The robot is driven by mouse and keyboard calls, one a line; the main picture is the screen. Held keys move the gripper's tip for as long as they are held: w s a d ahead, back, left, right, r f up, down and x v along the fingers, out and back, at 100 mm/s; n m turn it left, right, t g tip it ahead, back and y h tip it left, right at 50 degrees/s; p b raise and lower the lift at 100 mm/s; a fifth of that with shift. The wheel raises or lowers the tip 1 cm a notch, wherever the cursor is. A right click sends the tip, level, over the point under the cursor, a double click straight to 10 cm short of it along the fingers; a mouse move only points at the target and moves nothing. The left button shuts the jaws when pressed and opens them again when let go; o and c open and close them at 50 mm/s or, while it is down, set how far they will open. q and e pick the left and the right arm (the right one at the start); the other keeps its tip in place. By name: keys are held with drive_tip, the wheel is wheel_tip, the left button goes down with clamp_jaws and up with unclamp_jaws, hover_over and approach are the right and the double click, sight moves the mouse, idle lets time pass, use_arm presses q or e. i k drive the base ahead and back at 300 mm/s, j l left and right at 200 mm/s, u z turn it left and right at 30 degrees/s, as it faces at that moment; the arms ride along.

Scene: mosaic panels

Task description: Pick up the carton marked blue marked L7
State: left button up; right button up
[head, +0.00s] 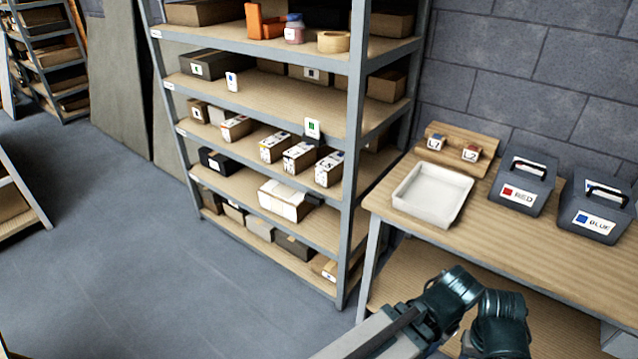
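Several small cartons stand on the middle shelf of the rack, among them a left one (271,149), a middle one (298,157) and a right one (328,170). Their white labels carry dark marks too small to read. On the table, a wooden holder (455,137) bears a small block that appears marked L7 (435,142), with a bluish patch. Beside it is a block that appears marked L2 (471,153), with a reddish patch. I cannot tell which shelf carton is the blue L7 one. Dark arm joints of mine show at the bottom; neither gripper is visible.
A white empty tray (432,215) stands on the wooden table (497,238). Dark cases marked RED (521,182) and BLUE (597,212) stand to its right. Grey uprights (354,150) edge the rack. The floor (130,240) at left is clear.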

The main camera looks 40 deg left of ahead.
sight(325, 178)
drive_tip(key=i+j, duration=0.1)
drive_tip(key=j, duration=0.3)
drive_tip(key=i+j, duration=0.1)
drive_tip(key=j, duration=0.3)
drive_tip(key=i+j, duration=0.1)
drive_tip(key=j, duration=0.3)
drive_tip(key=i+j, duration=0.1)
drive_tip(key=j, duration=0.3)
drive_tip(key=i+j, duration=0.15)
drive_tip(key=j, duration=0.25)
drive_tip(key=k+j+u, duration=0.05)
